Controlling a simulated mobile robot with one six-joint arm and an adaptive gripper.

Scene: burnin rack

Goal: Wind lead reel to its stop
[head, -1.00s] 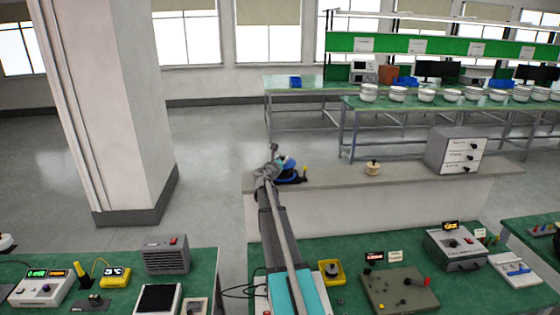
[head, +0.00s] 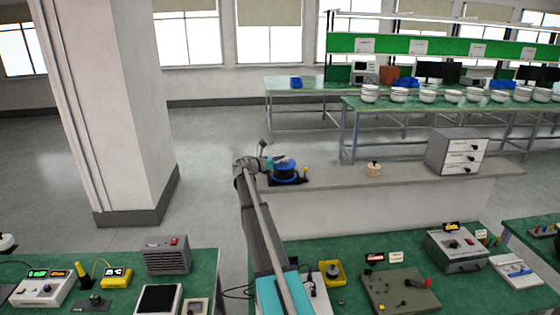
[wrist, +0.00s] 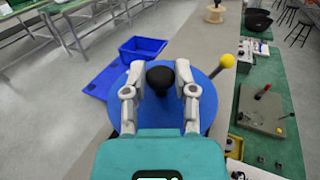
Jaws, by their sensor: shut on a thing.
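The lead reel (head: 285,173) is a blue disc on a dark base at the left end of the grey ledge. In the wrist view its blue top (wrist: 160,113) fills the middle, with a black knob (wrist: 160,78) standing on it. My gripper (wrist: 160,90) is shut on the knob, one finger on each side. In the head view my gripper (head: 271,163) reaches the reel from the left and hides part of its top. A yellow ball on a short stick (wrist: 228,61) stands beside the disc; it also shows in the head view (head: 306,169).
A wooden spool (head: 374,168) and a drawer cabinet (head: 455,151) stand farther right on the ledge (head: 410,172). Green benches with instruments lie in front. In the wrist view a blue bin (wrist: 143,48) is beyond the reel. A pillar (head: 120,110) stands left.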

